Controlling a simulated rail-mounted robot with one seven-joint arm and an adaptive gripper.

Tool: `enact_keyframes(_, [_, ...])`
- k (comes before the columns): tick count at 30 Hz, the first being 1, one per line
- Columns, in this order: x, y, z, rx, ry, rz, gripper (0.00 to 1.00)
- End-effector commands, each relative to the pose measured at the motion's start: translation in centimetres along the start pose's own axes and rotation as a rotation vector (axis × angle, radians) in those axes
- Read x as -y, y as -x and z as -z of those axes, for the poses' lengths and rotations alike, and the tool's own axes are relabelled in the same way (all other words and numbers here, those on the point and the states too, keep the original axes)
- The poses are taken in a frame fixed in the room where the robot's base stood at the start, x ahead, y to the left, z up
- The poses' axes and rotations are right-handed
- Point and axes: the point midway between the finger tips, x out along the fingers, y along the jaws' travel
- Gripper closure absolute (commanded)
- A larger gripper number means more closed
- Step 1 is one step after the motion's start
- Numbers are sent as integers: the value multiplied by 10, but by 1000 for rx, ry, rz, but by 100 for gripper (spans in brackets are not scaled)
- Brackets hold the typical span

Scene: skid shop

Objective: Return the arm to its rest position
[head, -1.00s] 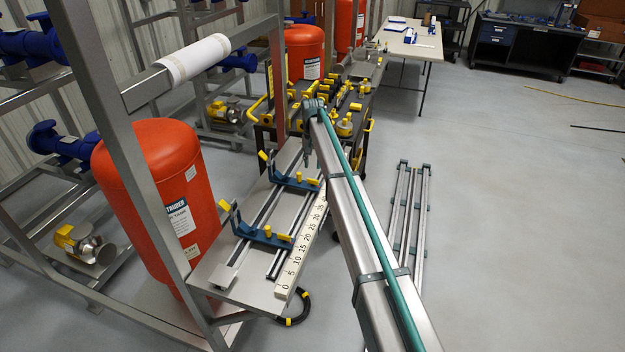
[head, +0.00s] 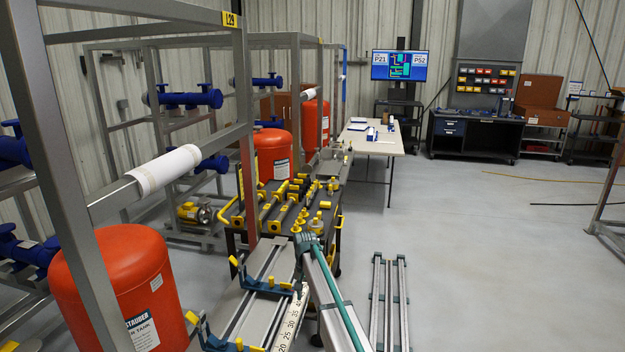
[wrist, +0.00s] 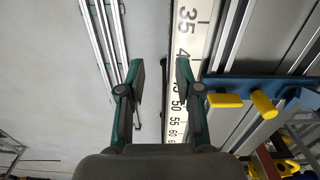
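My arm reaches forward from the bottom of the head view, with its far end (head: 306,246) above the right side of the fixture bench. In the wrist view my gripper (wrist: 160,82) is open, its two dark green fingers well apart with nothing between them. Below it are the numbered white scale (wrist: 187,65) and the grey floor. In the head view the fingers are too small to make out.
The fixture bench (head: 231,307) has rails and blue clamps (head: 262,282). A cart with yellow-ended parts (head: 262,186) stands behind it. Metal frames and orange tanks (head: 115,290) stand left. Long rails (head: 389,300) lie right of my arm. The floor at right is open.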

Motion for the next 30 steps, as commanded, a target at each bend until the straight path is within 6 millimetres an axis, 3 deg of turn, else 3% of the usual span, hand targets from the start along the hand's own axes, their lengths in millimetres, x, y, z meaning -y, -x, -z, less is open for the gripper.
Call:
enact_keyframes(1, [-32, -17, -36, 3, 6, -1, 66])
enact_keyframes(6, [-108, -64, -114, 3, 48, -1, 66])
enact_keyframes(12, [-185, -100, -214, 0, 96, 0, 66])
enact_keyframes(15, [-212, -111, -256, -1, 118, 0, 66])
enact_keyframes(24, [-267, -124, -363, -1, 167, 0, 66])
enact_keyframes(26, [-265, -144, -362, 30, 168, -2, 66])
enact_keyframes(30, [-269, -175, -387, 94, 167, -8, 66])
